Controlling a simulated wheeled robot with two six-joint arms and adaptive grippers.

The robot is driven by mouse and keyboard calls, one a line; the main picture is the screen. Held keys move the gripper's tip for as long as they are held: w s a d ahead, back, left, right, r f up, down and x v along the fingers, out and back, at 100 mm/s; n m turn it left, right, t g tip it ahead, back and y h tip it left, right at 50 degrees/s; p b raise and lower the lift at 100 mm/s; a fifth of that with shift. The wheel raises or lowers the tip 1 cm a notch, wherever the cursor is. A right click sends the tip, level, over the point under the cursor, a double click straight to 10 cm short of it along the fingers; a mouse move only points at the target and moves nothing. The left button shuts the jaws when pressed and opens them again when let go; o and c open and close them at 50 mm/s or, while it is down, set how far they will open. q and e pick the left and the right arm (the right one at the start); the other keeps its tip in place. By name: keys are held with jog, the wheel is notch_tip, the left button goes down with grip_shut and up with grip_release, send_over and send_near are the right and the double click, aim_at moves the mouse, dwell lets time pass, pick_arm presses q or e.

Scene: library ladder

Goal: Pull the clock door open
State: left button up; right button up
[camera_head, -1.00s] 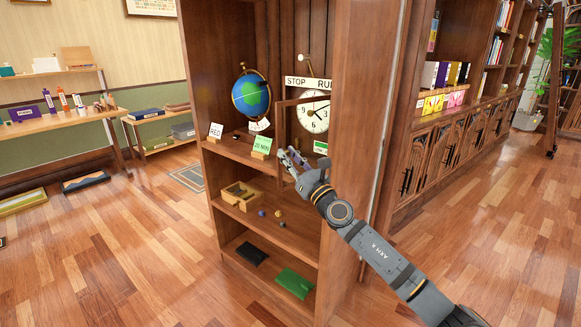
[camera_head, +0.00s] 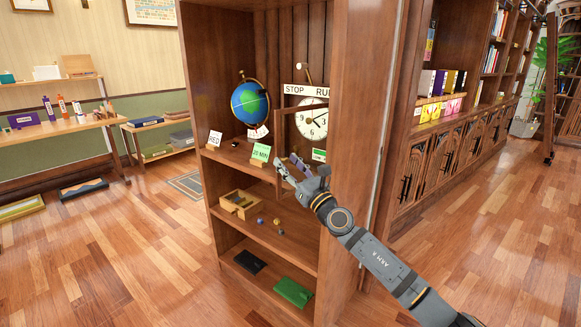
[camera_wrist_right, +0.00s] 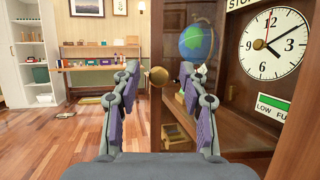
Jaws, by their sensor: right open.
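The clock (camera_head: 311,119) has a white round face and stands inside a wooden case on the upper shelf; it also shows in the wrist view (camera_wrist_right: 272,44). Its glazed, wood-framed door (camera_head: 278,135) stands in front of the face, with its near stile (camera_wrist_right: 148,35) close to my gripper. I cannot tell how far the door is ajar. A round brass knob (camera_wrist_right: 158,76) is on that stile. My right gripper (camera_wrist_right: 160,72) is open, its fingers on either side of the knob; contact is not clear. In the head view the right gripper (camera_head: 284,168) hides the knob.
Lower shelves hold a wooden box (camera_head: 239,204), small balls and a green book (camera_head: 293,292). The case's side panel (camera_head: 355,130) rises close right of the gripper.

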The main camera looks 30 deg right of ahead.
jog(key=v, duration=0.7)
jog(key=shift+s, duration=0.2)
dwell(0.4)
